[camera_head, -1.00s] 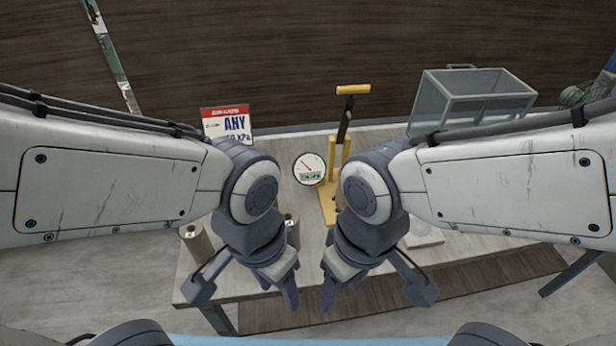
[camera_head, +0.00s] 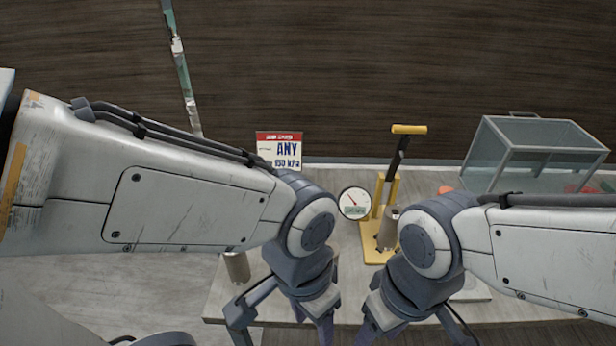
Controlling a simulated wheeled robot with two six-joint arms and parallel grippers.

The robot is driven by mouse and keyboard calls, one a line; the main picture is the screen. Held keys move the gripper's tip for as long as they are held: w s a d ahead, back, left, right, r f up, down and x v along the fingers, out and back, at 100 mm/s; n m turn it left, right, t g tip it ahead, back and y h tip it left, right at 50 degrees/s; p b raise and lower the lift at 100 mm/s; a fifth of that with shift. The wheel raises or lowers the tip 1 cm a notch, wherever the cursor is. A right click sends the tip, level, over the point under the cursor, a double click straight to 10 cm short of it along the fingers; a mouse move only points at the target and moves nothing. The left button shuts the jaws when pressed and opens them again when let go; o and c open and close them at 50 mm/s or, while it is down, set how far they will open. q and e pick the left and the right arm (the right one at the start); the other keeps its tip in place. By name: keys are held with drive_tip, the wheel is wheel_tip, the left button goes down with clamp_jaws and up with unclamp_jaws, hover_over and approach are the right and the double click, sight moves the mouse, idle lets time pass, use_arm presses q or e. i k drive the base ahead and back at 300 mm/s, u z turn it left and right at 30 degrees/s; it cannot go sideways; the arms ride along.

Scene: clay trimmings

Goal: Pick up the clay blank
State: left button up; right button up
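Grey-brown clay cylinders are in view, and I cannot tell which one is the blank. One (camera_head: 237,267) stands at the table's left edge. Another (camera_head: 388,228) stands at the yellow press, partly behind my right wrist. My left gripper (camera_head: 314,326) points down over the table's front part, its fingertips near the bottom edge of the picture. My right gripper (camera_head: 380,332) is beside it to the right, also pointing down. I see nothing held in either one, but their finger gaps are not clear.
The yellow-handled press (camera_head: 408,130) stands on the table (camera_head: 225,300), with a round dial gauge (camera_head: 354,203) beside it. A sign reading ANY 150 kPa (camera_head: 279,150) stands behind. A glass-sided bin (camera_head: 530,152) is at the back right. My forearms cover much of the tabletop.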

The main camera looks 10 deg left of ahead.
sight(387, 240)
drive_tip(key=z, duration=1.8)
drive_tip(key=i, duration=0.95)
drive_tip(key=u, duration=1.9)
